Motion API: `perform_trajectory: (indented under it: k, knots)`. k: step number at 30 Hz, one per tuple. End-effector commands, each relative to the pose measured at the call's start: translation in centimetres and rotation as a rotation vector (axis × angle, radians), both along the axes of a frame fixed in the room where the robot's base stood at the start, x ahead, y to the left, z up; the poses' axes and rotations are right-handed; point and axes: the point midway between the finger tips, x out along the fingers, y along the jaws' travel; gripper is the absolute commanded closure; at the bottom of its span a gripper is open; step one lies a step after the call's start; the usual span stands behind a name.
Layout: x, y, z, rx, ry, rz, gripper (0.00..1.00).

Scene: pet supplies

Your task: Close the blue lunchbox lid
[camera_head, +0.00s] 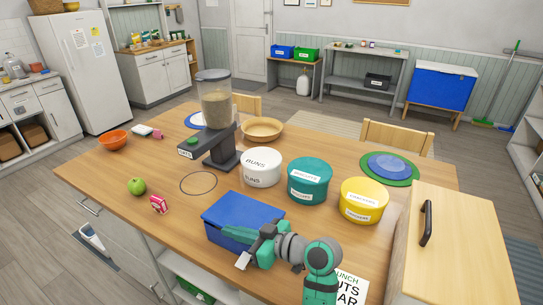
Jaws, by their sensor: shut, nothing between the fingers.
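The blue lunchbox (222,213) sits near the front edge of the wooden table, left of my arm. Its blue top surface is visible and looks level or slightly tilted; I cannot tell whether the lid is fully closed. My gripper (243,262) is at the front side of the lunchbox, low and close to its right front corner. It is shut and empty. My arm hides part of the lunchbox's right front side, and I cannot tell whether the gripper touches it.
White (261,168), teal (309,182) and yellow (363,202) tubs stand behind the lunchbox. A wooden box with a black handle (427,222) stands at right. A feeder (213,110) stands farther back.

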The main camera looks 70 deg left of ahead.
Motion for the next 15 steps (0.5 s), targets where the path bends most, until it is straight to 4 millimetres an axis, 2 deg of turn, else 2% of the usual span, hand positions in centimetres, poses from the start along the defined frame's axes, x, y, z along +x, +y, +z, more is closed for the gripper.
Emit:
perform_trajectory:
  k: [6, 15]
  knots:
    - [0.2, -0.4, -1.4, -0.005, 0.006, -0.008, 1.00]
    - [0.3, -0.5, -2.0, -0.007, 0.005, -0.011, 1.00]
